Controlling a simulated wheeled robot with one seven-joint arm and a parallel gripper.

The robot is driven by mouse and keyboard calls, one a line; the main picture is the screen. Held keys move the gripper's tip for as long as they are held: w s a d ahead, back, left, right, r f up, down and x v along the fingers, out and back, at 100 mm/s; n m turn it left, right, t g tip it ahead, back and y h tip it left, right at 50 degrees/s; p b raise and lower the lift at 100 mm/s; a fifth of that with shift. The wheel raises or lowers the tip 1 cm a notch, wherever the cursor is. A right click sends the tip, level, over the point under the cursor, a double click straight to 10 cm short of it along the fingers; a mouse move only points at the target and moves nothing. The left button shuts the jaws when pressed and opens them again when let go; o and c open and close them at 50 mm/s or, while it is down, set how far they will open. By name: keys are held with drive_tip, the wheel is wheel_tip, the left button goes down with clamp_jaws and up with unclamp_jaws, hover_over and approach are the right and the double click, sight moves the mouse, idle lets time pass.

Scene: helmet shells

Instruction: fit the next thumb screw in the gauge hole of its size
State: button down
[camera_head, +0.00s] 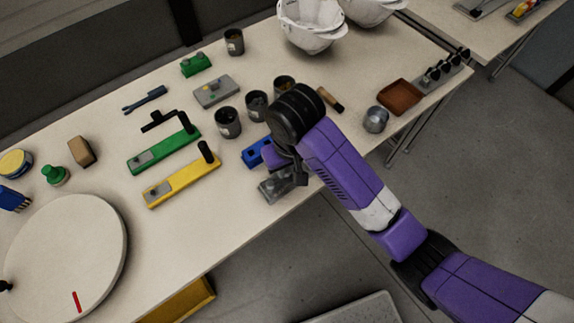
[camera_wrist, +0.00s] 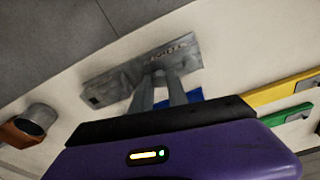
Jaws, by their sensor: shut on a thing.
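The grey metal plate (camera_wrist: 112,84), which looks like the gauge, lies flat on the table with small marks near one end. It also shows in the head view (camera_head: 272,191), partly hidden by my arm. My gripper (camera_wrist: 163,76) is over this plate, its fingers close together and pointing down at it. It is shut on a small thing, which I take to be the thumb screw. The screw is hidden between the fingertips, so I cannot tell whether it touches the plate or sits in a hole. In the head view my wrist covers the fingertips.
A blue block (camera_head: 252,155) lies just behind the plate. Yellow (camera_head: 180,186) and green (camera_head: 160,152) bars lie to the left. Dark cups (camera_head: 228,122) stand behind. A brown tray (camera_head: 399,97), metal cup (camera_head: 375,119) and grey strip with black knobs (camera_head: 425,92) are at right.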

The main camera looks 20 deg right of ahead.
drive_tip(key=shift+f, duration=0.4)
idle(0.3)
drive_tip(key=c, duration=1.2)
unclamp_jaws()
drive_tip(key=shift+r, duration=0.15)
wheel_tip(320, 180, up, 8)
drive_tip(key=p, duration=0.5)
drive_tip(key=shift+s+f, duration=0.2)
drive_tip(key=shift+s, duration=0.25)
